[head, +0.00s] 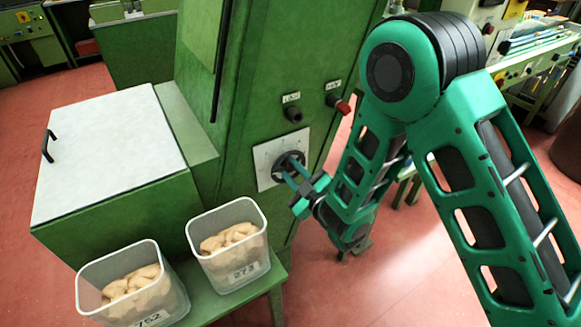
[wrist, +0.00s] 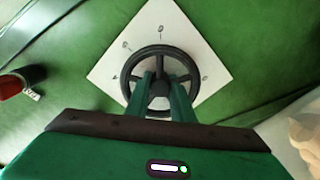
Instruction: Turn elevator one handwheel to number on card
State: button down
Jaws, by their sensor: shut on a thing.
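The black handwheel (head: 287,168) sits on a white dial plate (head: 266,156) on the green machine's front. In the wrist view the handwheel (wrist: 160,54) has a round rim and spokes, and the white plate (wrist: 125,70) behind it carries several small marks too small to read. My gripper (head: 290,168) reaches in from the right. In the wrist view my gripper (wrist: 161,88) has its two green fingers shut on the handwheel near its middle. The fingers and palm hide the lower part of the wheel. No card with a readable target number shows.
A black knob (head: 293,114) and a red knob (head: 341,106) sit above the dial. A white-lidded box (head: 110,145) is at left.

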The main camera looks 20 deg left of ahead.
jog(key=shift+w+d+n, duration=0.25)
jog(key=shift+w+n, duration=0.1)
jog(key=shift+n, duration=0.25)
jog(key=shift+r, duration=0.1)
jog(key=c, duration=1.8)
grip_release()
jog(key=v, duration=1)
jog(key=shift+s+d, duration=0.2)
jog(key=shift+s, duration=0.1)
